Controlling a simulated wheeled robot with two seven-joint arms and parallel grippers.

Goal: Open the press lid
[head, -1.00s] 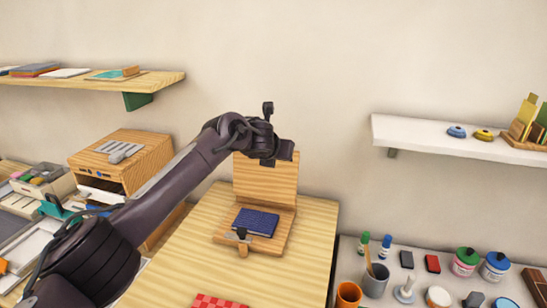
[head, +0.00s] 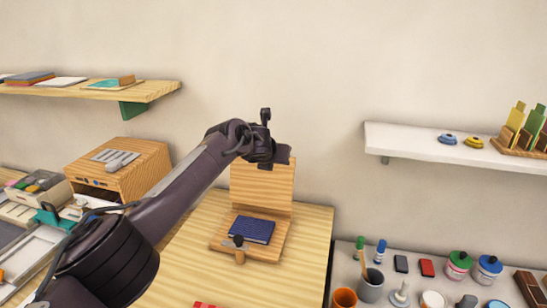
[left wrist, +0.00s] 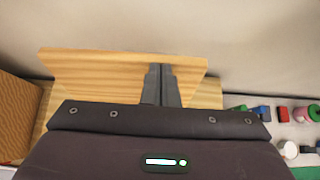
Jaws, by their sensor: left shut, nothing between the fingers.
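The wooden press stands on the pale wood table (head: 303,247). Its lid (head: 262,190) is up, about upright behind the base (head: 270,250). A dark blue pad (head: 251,230) lies on the base, with a small wooden and metal catch (head: 239,249) at its front edge. My left gripper (head: 283,154) is at the lid's top edge in the head view. In the left wrist view its two fingers (left wrist: 161,78) are together, shut and empty, in front of the lid (left wrist: 100,70). I cannot tell whether they touch it. My right gripper is out of view.
A wooden drawer box (head: 125,165) and trays stand at left. A grey surface (head: 385,302) at right holds cups, bottles and small pads. A wall shelf (head: 85,94) is at upper left and a white shelf (head: 415,145) at upper right.

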